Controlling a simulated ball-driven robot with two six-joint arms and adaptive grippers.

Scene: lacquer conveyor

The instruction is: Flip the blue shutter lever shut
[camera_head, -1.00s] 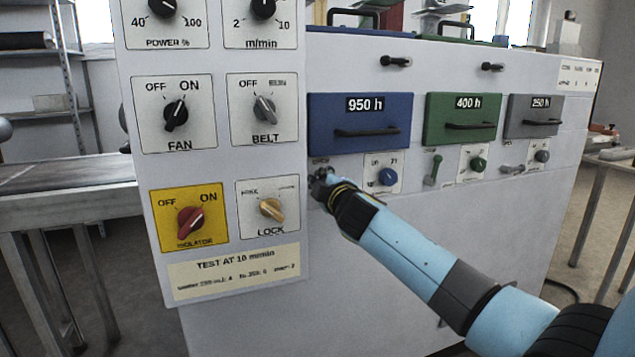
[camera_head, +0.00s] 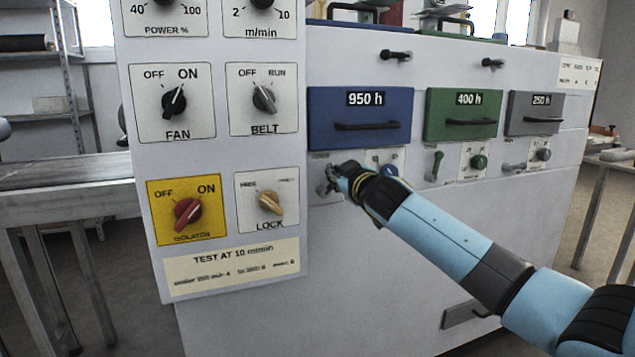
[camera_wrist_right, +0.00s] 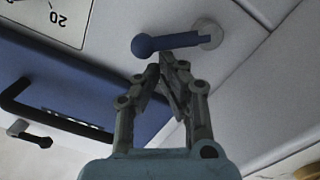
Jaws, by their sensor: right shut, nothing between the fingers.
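The blue shutter lever (camera_wrist_right: 172,42) shows in the right wrist view as a blue bar with a round ball end at the left and a round grey pivot at the right. In that view my right gripper (camera_wrist_right: 172,63) is shut and empty, its fingertips close to the bar's lower edge. I cannot tell whether they touch it. In the head view my right gripper (camera_head: 334,178) is below the blue 950 h drawer (camera_head: 360,108) and covers most of the lever. My left gripper is not in view.
The blue knob (camera_head: 388,170) is just right of my gripper, partly behind my wrist. A green lever (camera_head: 434,166) and grey lever (camera_head: 513,166) are farther right. The switch panel (camera_head: 222,218) stands out close on the left. The cabinet front below is mostly clear.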

